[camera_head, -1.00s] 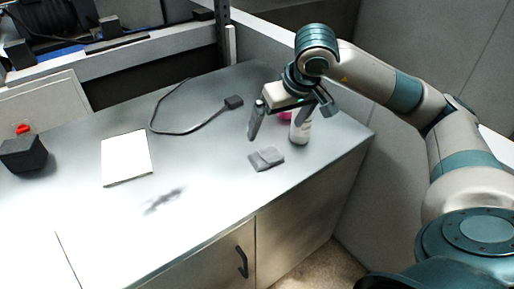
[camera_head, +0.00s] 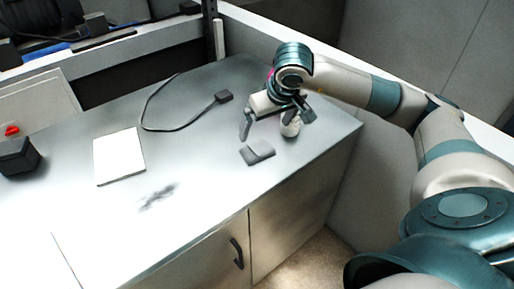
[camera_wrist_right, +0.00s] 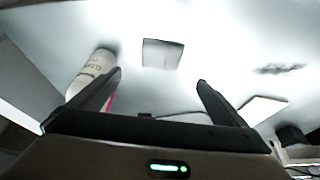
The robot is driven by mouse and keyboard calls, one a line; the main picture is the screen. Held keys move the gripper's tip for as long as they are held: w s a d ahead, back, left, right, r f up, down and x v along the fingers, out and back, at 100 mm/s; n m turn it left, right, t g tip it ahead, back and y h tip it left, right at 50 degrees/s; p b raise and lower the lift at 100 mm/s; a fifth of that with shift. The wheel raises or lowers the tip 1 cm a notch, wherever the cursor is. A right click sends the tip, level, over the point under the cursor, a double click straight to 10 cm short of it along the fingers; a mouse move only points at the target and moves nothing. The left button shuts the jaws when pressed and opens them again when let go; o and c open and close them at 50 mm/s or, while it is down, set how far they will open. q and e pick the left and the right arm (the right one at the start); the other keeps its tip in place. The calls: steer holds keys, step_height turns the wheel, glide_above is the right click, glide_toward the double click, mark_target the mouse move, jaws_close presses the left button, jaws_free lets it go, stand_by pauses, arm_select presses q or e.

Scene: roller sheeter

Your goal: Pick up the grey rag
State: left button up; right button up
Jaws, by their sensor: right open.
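The grey rag (camera_head: 257,152) lies folded flat on the counter near its right end. It also shows in the right wrist view (camera_wrist_right: 162,54), ahead of the fingers and roughly between their directions. My right gripper (camera_head: 276,125) is open and empty, a little behind and above the rag, apart from it. In the right wrist view its two fingers (camera_wrist_right: 158,88) stand wide apart. My left gripper is out of view.
A black cable (camera_head: 180,127) curls on the counter behind. A white sheet-like pad (camera_head: 119,157) and a black box (camera_head: 18,156) with a red button lie left. A dark smudge (camera_head: 158,196) marks the counter (camera_head: 200,185). A low wall bounds the right side.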

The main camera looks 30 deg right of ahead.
steer(key=p, duration=0.2)
glide_toward(257, 148)
steer(key=shift+w+d+f, duration=0.15)
steer(key=shift+w+f, duration=0.45)
steer(key=shift+f, duration=0.1)
steer(key=shift+w+f, duration=0.2)
steer(key=shift+f, duration=0.35)
steer(key=shift+f, duration=0.1)
steer(key=shift+p+x, duration=0.9)
steer(key=shift+p, duration=0.15)
step_height(257, 148, down, 2)
steer(key=shift+w+f+p, duration=0.1)
steer(key=shift+w+p, duration=0.05)
steer(key=shift+p, duration=0.3)
steer(key=shift+w+f, duration=0.25)
steer(key=shift+f, duration=0.25)
steer(key=c, duration=1.1)
